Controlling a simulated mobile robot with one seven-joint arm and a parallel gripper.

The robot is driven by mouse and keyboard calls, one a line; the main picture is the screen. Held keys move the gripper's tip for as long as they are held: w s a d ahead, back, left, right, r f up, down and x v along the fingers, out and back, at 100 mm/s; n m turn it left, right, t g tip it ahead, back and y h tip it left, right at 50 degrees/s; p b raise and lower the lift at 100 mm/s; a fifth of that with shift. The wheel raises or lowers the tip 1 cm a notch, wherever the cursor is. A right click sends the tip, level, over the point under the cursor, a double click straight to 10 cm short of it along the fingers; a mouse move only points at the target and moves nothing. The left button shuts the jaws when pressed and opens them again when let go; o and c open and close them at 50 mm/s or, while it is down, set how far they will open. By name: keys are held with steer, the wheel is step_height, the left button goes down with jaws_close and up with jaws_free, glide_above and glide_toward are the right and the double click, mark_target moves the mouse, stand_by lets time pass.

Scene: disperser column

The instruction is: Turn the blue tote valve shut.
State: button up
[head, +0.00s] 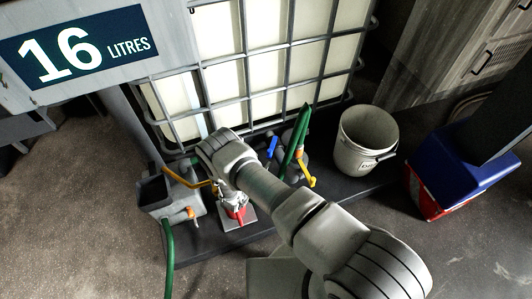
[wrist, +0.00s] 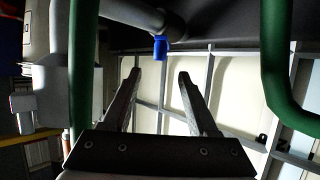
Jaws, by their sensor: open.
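The blue tote valve handle (head: 271,147) shows low in front of the caged white tote (head: 265,75), just left of a green hose (head: 299,135). In the wrist view the blue handle (wrist: 160,47) hangs from a dark grey pipe, above and between my fingertips in the picture. My gripper (wrist: 159,75) is open, with nothing between its two dark fingers. The handle appears beyond the fingertips and apart from them. In the head view I cannot clearly make out my fingers; my arm reaches across the front of the tote.
Green hoses stand left (wrist: 83,60) and right (wrist: 277,60) of my fingers. Nearby are a yellow handle (head: 309,176), a grey box (head: 170,197) and a red fitting (head: 238,214). A white bucket (head: 366,143) and a blue-and-red cooler (head: 455,170) stand right.

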steer(key=p+v, duration=0.1)
steer(key=v, duration=0.6)
steer(key=shift+s+r+p, duration=0.15)
steer(key=shift+s+p, duration=0.05)
steer(key=shift+p, duration=0.15)
steer(key=shift+a, duration=0.1)
